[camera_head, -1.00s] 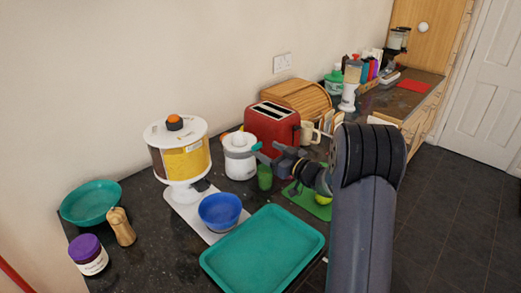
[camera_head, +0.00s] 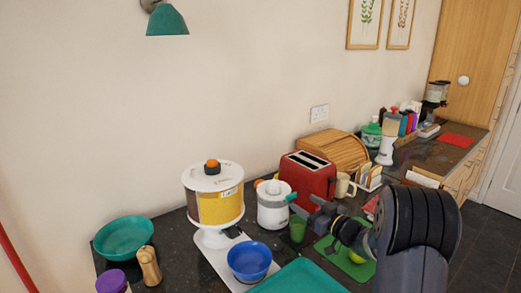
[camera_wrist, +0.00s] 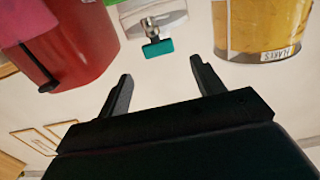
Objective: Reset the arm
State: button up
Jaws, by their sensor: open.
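My dark arm reaches in from the right in the head view. My gripper (camera_head: 304,206) is over the counter, in front of the red toaster (camera_head: 309,178) and just right of the white appliance (camera_head: 273,204) with a teal lever. In the wrist view my gripper (camera_wrist: 162,72) has its two black fingers wide apart with nothing between them. That view looks inverted. Beyond the fingers show the white appliance's teal tap (camera_wrist: 158,48), the red toaster (camera_wrist: 75,45) and the yellow-fronted cereal dispenser (camera_wrist: 262,28).
The cereal dispenser (camera_head: 218,207), blue bowl (camera_head: 249,260), teal tray (camera_head: 298,279) and green cup (camera_head: 298,229) stand close by on the dark counter. A green board (camera_head: 358,270) lies under my arm. A teal bowl (camera_head: 123,237) and pepper mill (camera_head: 149,266) are at left.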

aim_at(292, 195)
jog(key=p+x, duration=0.2)
jog(key=x, duration=0.5)
jog(key=shift+w+a+r, duration=0.2)
jog(key=shift+w, duration=0.15)
jog(key=shift+n+g+y+p, duration=0.4)
jog(key=shift+n+y+p, duration=0.1)
jog(key=shift+y+p, duration=0.1)
jog(key=shift+f, duration=0.1)
jog(key=shift+s+y, duration=0.1)
jog(key=shift+y, duration=0.2)
jog(key=shift+f+b, duration=0.1)
jog(key=shift+b, duration=0.25)
